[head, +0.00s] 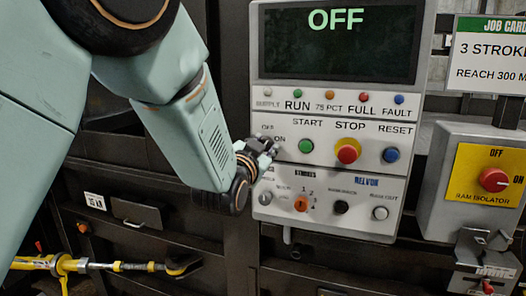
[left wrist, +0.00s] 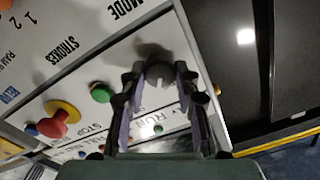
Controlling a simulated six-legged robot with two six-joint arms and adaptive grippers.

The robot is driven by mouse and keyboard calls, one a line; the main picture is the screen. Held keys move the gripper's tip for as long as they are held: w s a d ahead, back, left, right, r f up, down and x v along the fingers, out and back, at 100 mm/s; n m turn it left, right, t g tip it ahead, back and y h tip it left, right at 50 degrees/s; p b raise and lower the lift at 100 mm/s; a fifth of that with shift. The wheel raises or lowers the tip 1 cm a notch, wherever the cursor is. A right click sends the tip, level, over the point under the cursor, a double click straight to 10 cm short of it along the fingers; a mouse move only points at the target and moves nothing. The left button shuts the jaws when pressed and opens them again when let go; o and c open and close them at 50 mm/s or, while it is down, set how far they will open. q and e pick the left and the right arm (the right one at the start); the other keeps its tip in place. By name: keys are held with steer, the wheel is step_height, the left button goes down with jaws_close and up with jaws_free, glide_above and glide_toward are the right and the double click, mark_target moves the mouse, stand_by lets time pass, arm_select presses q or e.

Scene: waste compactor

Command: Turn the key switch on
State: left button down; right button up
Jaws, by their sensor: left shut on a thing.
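The control panel (head: 325,190) carries a dark display (head: 338,42) that reads OFF in green letters. My left gripper (head: 268,147) is at the panel's left edge, beside the OFF and ON labels and left of the green START button (head: 306,146). In the left wrist view its two fingers are closed around a grey round key switch (left wrist: 158,75) with a pale mark on its face. In the head view the gripper hides most of this switch. My right gripper is out of view.
The red and yellow STOP button (head: 348,151) and blue RESET button (head: 391,155) sit right of START. A RAM ISOLATOR box (head: 480,180) with a red knob stands at the right.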

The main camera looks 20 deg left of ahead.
arm_select(q)
steer(key=m+b, duration=0.1)
steer(key=m, duration=0.3)
steer(key=shift+f+m+b, duration=0.1)
steer(key=shift+m+b, duration=0.2)
steer(key=shift+b, duration=0.05)
stand_by(0.4)
steer(key=c, duration=1.4)
jaws_free()
steer(key=shift+c, duration=0.2)
steer(key=o, duration=0.5)
steer(key=shift+w+a, duration=0.1)
steer(key=shift+w, duration=0.1)
steer(key=shift+c, duration=0.2)
steer(key=shift+s, duration=0.1)
steer(key=s, duration=1.2)
steer(key=shift+f, duration=0.15)
